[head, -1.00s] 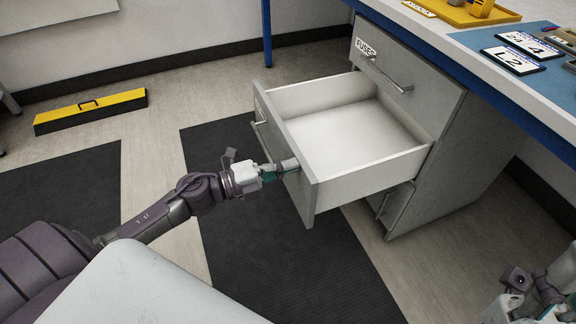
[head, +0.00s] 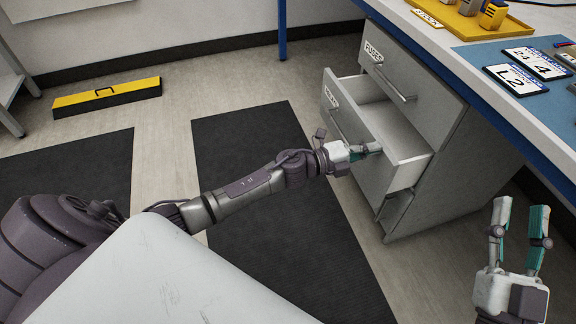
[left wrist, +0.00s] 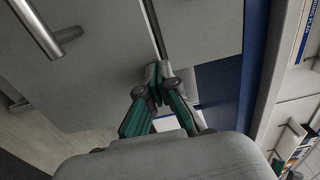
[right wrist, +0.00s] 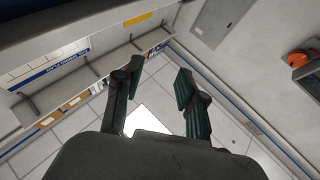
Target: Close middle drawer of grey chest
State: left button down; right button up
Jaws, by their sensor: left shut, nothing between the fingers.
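The grey chest (head: 435,195) stands under the blue-edged workbench. Its middle drawer (head: 404,152) is partly open, with part of its white inside showing. My left gripper (head: 372,149) is shut and empty, with its fingertips at the drawer's front panel; I cannot tell how firmly they touch. In the left wrist view the closed fingertips (left wrist: 158,74) are near a grey panel edge, with a bar handle (left wrist: 40,28) at upper left. My right gripper (head: 520,222) is open and empty at the right, apart from the chest.
The top drawer (head: 405,85), labelled FUSES, is shut. The workbench (head: 440,50) holds a yellow tray (head: 465,27) and number plates (head: 517,78). A black mat (head: 270,240) lies on open floor. A yellow-and-black box (head: 107,98) lies further left.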

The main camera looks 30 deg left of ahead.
aim_at(385, 146)
pick_arm(q)
jog(key=b+x, duration=0.1)
jog(key=x, duration=0.6)
jog(key=shift+w+f, duration=0.1)
jog(key=shift+x, duration=0.75)
pick_arm(e)
jog(key=shift+s+d+r+t+y, duration=0.1)
jog(key=shift+s+r+t+y, duration=0.25)
jog(key=shift+s+r+t, duration=0.55)
jog(key=shift+s+r+t+y, duration=0.35)
jog(key=shift+s+r+t, duration=0.35)
jog(key=shift+r, duration=0.35)
